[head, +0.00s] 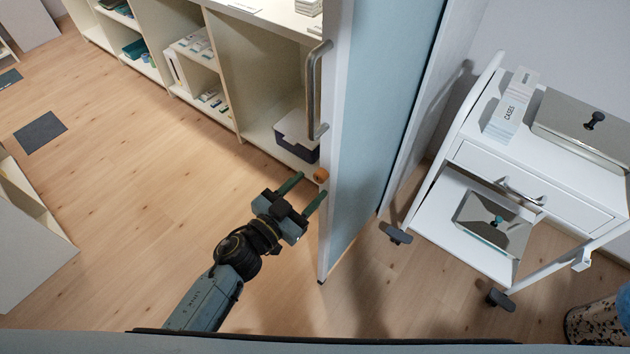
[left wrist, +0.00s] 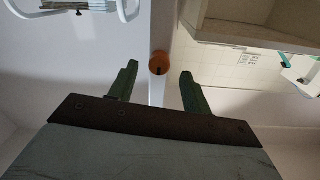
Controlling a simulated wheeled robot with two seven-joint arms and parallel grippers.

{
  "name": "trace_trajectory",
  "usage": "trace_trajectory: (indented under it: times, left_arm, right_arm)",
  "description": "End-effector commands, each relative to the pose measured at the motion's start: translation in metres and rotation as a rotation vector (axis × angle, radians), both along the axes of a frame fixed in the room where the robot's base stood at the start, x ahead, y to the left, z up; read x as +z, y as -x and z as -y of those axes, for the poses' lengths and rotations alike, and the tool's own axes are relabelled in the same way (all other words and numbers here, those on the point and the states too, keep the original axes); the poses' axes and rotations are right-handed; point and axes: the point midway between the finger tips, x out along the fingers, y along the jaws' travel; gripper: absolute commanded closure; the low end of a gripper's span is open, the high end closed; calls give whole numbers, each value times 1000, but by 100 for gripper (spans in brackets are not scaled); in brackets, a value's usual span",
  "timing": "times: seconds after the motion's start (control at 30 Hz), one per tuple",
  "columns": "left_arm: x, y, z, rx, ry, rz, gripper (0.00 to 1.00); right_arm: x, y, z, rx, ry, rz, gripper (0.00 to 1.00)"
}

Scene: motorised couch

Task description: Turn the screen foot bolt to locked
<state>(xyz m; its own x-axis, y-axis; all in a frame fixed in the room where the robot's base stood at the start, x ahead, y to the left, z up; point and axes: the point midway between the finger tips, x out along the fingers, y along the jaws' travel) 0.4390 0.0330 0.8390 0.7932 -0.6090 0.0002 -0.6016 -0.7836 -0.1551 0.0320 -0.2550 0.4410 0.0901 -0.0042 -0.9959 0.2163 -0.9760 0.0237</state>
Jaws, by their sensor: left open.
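The screen foot bolt is a small orange knob (head: 321,175) low on the edge of the pale blue screen (head: 375,130). In the left wrist view the orange knob (left wrist: 159,62) sits on the white upright of the screen, beyond the fingertips and between their lines, with a dark mark on its face. My left gripper (head: 309,186) is open and empty, its two green fingers pointing towards the knob. The same fingers show in the left wrist view (left wrist: 158,80), apart, with no contact visible. My right gripper is not in view.
A metal handle (head: 314,90) stands out from the screen edge above the knob. White shelves (head: 226,70) with boxes stand behind. A white trolley (head: 471,125) with castors is at the right.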

Motion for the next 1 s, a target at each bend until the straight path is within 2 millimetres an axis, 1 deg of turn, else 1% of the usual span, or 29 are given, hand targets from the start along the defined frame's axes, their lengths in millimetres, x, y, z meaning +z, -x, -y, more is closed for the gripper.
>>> trace_trajectory:
  times: [0.03,0.1,0.2,0.37,0.57,0.67,0.9,0.93,1.0]
  left_arm:
    - [0,-7,6,0,2,1,51]
    - [0,-14,11,0,1,1,51]
    - [0,-21,17,0,1,1,51]
    - [0,-25,20,-1,-1,-1,51]
    - [0,-25,20,-1,-1,-1,51]
    - [0,-25,20,-1,-1,-1,62]
    - [0,-25,19,0,-1,-1,93]
    - [0,-25,20,-1,-1,-1,96]
    - [0,-25,20,-1,-1,0,96]
  right_arm:
    - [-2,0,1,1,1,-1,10]
    - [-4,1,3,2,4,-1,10]
    - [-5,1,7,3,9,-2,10]
    - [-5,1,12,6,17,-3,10]
    - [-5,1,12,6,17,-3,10]
    - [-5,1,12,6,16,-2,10]
    - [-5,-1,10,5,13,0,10]
    - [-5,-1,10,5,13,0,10]
    - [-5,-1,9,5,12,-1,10]
